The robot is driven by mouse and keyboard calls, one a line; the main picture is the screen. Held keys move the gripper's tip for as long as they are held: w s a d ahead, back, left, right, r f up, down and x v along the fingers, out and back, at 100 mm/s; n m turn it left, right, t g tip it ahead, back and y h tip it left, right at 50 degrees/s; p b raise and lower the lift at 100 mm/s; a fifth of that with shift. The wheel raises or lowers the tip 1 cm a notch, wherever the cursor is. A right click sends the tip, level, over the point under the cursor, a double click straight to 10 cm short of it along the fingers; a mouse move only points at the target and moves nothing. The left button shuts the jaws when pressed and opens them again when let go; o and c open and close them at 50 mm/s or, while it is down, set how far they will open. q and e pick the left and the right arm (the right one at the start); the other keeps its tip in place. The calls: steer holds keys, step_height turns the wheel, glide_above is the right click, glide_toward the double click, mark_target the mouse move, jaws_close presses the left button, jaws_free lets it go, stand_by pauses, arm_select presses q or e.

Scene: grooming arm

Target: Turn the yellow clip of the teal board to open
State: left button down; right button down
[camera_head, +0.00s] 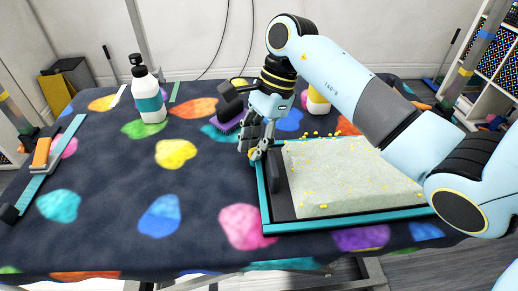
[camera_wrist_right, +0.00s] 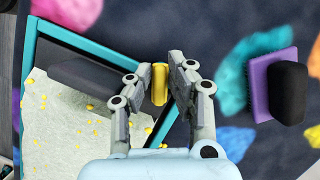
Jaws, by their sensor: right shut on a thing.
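The teal board (camera_head: 266,218) lies on the table at the right, a teal frame around a pale speckled sheet. In the right wrist view its teal rim (camera_wrist_right: 88,46) runs across the upper left. The yellow clip (camera_wrist_right: 159,84) is at the board's corner, between the fingers of my right gripper (camera_wrist_right: 157,84). In the head view my right gripper (camera_head: 256,151) points down at the board's far left corner, shut on the clip, which the fingers mostly hide. How far the clip is turned I cannot tell. My left gripper is not in view.
A purple brush (camera_wrist_right: 259,85) lies beyond the board, near my right gripper. A white bottle with a teal band (camera_head: 149,96) stands at the back left. A teal bar with an orange piece (camera_head: 41,152) lies at the far left. The table's middle left is clear.

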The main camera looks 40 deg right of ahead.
steer(key=shift+f, duration=0.1)
steer(key=n+b, duration=0.2)
steer(key=shift+f+g+b, duration=0.1)
steer(key=shift+g+b, duration=0.2)
steer(key=shift+b, duration=0.1)
steer(key=shift+n, duration=0.4)
steer(key=shift+b, duration=0.35)
steer(key=shift+n+g+b, duration=0.3)
steer(key=shift+n+b, duration=0.1)
steer(key=shift+b, duration=0.15)
steer(key=c, duration=1.6)
jaws_free()
steer(key=shift+c, duration=0.2)
steer(key=o, duration=0.4)
